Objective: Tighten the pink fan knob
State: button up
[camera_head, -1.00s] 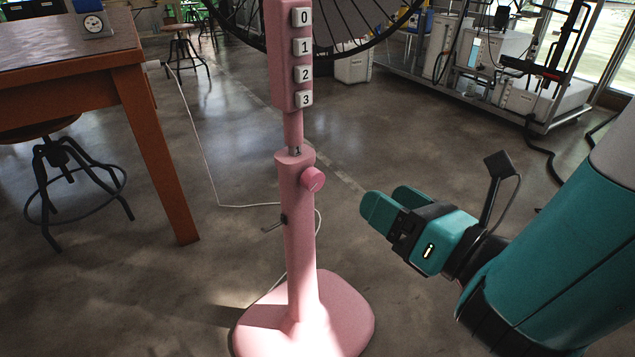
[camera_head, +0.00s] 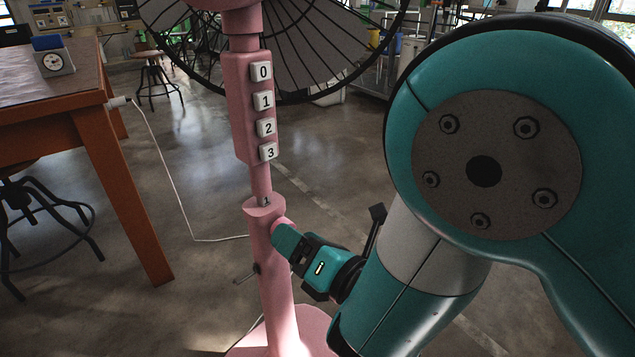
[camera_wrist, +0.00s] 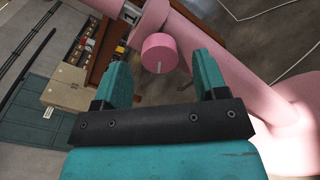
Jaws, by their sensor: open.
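The pink fan stand (camera_head: 275,290) stands upright on the floor, with a column of buttons marked 0 to 3 (camera_head: 264,112) above its sleeve. The pink fan knob (camera_head: 278,226) sticks out of the sleeve's right side. It is mostly hidden behind my gripper (camera_head: 284,244) in the head view. In the wrist view the round knob (camera_wrist: 159,50), with a pale line on its face, lies between the two teal fingertips of my gripper (camera_wrist: 162,64). The fingers are open, with a gap on each side of the knob.
A wooden table (camera_head: 75,90) with a blue-topped dial gauge (camera_head: 53,58) stands at left, stools (camera_head: 158,80) near it. A white cord (camera_head: 165,170) runs from the table to the stand. Open floor lies between table and stand.

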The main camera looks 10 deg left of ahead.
jog(key=p+x, duration=0.2)
jog(key=p, duration=0.1)
jog(key=shift+a, duration=0.2)
dwell(0.3)
grip_shut()
